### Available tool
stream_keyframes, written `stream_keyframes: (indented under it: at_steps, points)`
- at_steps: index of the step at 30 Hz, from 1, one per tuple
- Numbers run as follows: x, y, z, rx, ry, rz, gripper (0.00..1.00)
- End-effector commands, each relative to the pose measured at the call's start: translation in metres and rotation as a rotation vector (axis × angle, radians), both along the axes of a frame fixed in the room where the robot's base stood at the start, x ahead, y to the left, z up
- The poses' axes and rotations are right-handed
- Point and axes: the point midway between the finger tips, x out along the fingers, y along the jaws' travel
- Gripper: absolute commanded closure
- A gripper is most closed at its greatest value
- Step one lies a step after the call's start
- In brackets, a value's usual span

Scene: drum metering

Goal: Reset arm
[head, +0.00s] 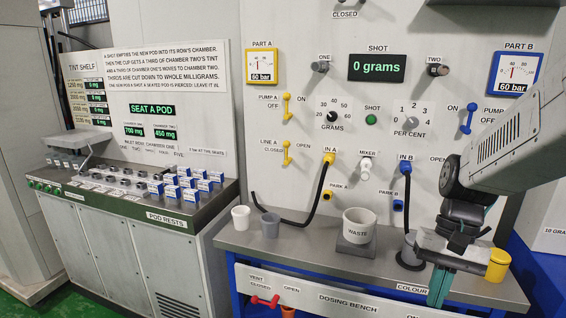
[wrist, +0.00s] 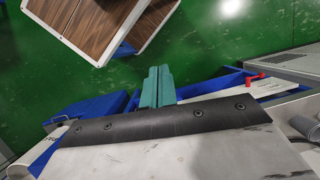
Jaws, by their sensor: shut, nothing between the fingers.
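My gripper (head: 438,288) hangs at the right part of the dosing bench in the head view, its teal fingers pointing down in front of the bench's front edge. In the wrist view the teal fingers (wrist: 157,85) are pressed together, with nothing between them. My arm comes in from the right of the head view and bends down to the gripper. It hides part of the wall panel and of the bench behind it.
A yellow cup (head: 498,265) stands close right of my gripper. A dark round holder (head: 409,257) is just behind it. The waste pot (head: 359,226), a white cup (head: 241,217) and a grey cup (head: 270,225) stand farther left. Green floor (wrist: 60,100) shows below.

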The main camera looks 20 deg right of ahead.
Motion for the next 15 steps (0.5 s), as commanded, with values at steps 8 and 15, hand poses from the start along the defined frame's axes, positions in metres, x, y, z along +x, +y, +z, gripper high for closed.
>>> stream_keyframes:
  at_steps: [8, 15]
  points:
    - [-0.024, 0.065, 0.046, -0.188, -0.194, 0.385, 1.00]
    - [-0.037, 0.105, 0.074, -0.236, -0.369, 0.582, 1.00]
